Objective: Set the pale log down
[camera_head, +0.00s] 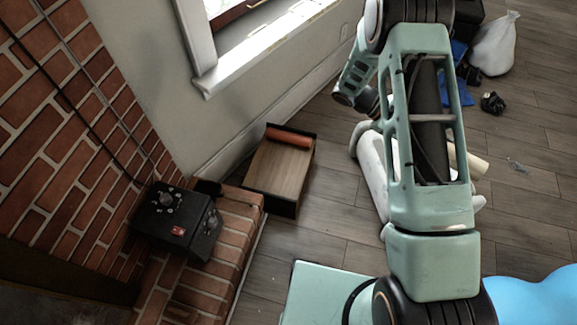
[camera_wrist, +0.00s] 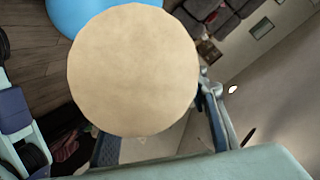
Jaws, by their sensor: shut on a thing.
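The pale log (camera_wrist: 134,70) shows its round, flat end large in the wrist view. My gripper (camera_wrist: 160,128) is shut on it, with the fingers partly hidden behind the log. In the head view a piece of the pale log (camera_head: 470,163) shows to the right of my arm, and the rest is hidden behind the arm. My gripper's fingers cannot be made out in the head view. I cannot tell how high the log is above the floor.
An open box with a wooden bottom (camera_head: 275,170) and a reddish-brown log (camera_head: 288,138) inside stands by the wall. A black control box (camera_head: 177,222) sits on the brick hearth (camera_head: 228,240). A white bag (camera_head: 494,45) lies at the back right. Wooden floor (camera_head: 325,215) is clear beside the open box.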

